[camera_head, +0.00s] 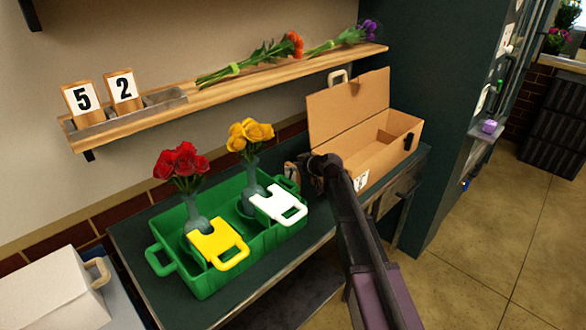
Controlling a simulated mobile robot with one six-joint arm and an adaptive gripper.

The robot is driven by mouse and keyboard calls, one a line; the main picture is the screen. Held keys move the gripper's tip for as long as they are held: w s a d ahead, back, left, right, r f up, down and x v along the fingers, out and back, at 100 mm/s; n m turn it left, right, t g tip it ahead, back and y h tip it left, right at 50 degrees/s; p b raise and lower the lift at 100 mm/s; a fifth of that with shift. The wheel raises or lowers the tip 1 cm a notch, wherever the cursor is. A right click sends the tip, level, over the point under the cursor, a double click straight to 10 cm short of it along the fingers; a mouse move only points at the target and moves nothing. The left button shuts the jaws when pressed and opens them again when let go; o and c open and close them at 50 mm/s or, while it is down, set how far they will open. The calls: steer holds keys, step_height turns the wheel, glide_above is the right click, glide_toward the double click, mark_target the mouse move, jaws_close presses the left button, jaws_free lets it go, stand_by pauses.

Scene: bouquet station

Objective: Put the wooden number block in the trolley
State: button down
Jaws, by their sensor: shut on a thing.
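My gripper (300,172) is at the end of my dark arm, between the green crate and the open cardboard box. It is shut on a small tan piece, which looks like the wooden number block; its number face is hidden. Two other wooden number blocks stand upright at the left end of the wall shelf: one with 5 (83,98) and one with 2 (123,90). A bare slot lies to their right. I cannot tell for sure which piece of furniture is the trolley.
The green crate (172,262) holds vases of red and yellow roses and yellow and white tags. It stands on a dark table (135,240) beside the cardboard box (335,125). A white box (50,290) is at lower left. Floor (480,270) is clear at right.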

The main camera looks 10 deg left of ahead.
steer(key=shift+f, duration=0.2)
steer(key=c, duration=0.5)
jaws_free()
steer(key=shift+r, duration=0.1)
steer(key=shift+c, duration=0.2)
steer(key=shift+r, duration=0.15)
steer(key=shift+s+d+r, duration=0.15)
steer(key=p+v, duration=0.5)
steer(key=v, duration=0.6)
steer(key=shift+d+p, duration=0.2)
steer(key=shift+p, duration=0.2)
steer(key=shift+s, duration=0.15)
